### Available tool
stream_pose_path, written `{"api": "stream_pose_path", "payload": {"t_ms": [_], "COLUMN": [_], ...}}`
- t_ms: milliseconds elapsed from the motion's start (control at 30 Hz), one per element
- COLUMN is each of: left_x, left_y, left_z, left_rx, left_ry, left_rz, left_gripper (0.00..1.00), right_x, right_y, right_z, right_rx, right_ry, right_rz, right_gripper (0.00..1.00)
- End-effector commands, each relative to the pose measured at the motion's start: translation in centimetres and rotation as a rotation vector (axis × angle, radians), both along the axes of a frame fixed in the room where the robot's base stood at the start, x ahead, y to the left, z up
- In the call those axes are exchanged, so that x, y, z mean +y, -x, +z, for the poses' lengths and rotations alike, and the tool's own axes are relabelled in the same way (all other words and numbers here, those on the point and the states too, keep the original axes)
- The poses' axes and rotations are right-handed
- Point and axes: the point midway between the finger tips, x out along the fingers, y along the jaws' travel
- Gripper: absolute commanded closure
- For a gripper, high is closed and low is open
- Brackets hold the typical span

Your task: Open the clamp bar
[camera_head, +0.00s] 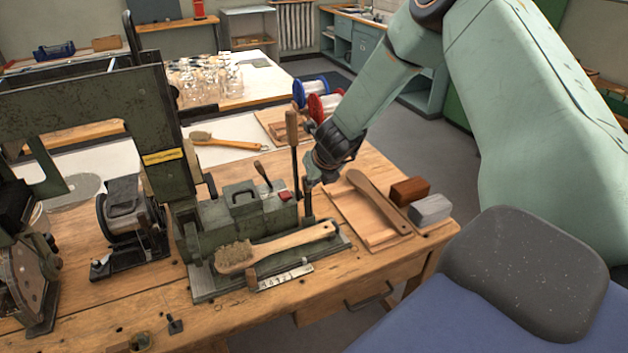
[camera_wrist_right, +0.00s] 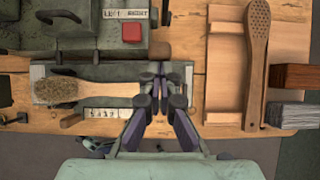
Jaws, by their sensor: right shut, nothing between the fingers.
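My right gripper (camera_head: 312,182) reaches down beside the green tufting machine (camera_head: 240,208). In the wrist view its fingers (camera_wrist_right: 161,92) are together and empty, by the handle end of a brush (camera_wrist_right: 100,89). This brush (camera_head: 285,246) lies across a grey plate (camera_head: 206,287) at the machine's front, bristles to the left. A dark curved bar (camera_head: 334,229) stands at the handle end. I cannot tell for sure which part is the clamp bar, and the gripper covers part of this spot in the wrist view. My left gripper is not in view.
A wooden-handled lever (camera_head: 292,128) stands upright close to the gripper. To the right are a wooden tray (camera_head: 350,215) with a bare brush body (camera_head: 378,200), and a brown block (camera_head: 410,190) and a grey block (camera_head: 430,210). A red button (camera_wrist_right: 131,32) is on the machine.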

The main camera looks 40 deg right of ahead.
Motion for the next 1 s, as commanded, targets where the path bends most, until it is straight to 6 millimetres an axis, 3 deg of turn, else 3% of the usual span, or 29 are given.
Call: {"api": "stream_pose_path", "payload": {"t_ms": [700,1000], "left_x": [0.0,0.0], "left_y": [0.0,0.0], "left_z": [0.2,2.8], "left_rx": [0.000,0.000], "left_ry": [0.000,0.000], "left_rz": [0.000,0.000], "left_gripper": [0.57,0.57], "right_x": [-0.3,-0.5], "right_y": [-1.0,-0.8], "right_z": [1.0,3.6], "right_rx": [-0.018,-0.018], "right_ry": [0.012,0.011], "right_rz": [0.002,0.005], "right_gripper": [1.00,1.00]}}
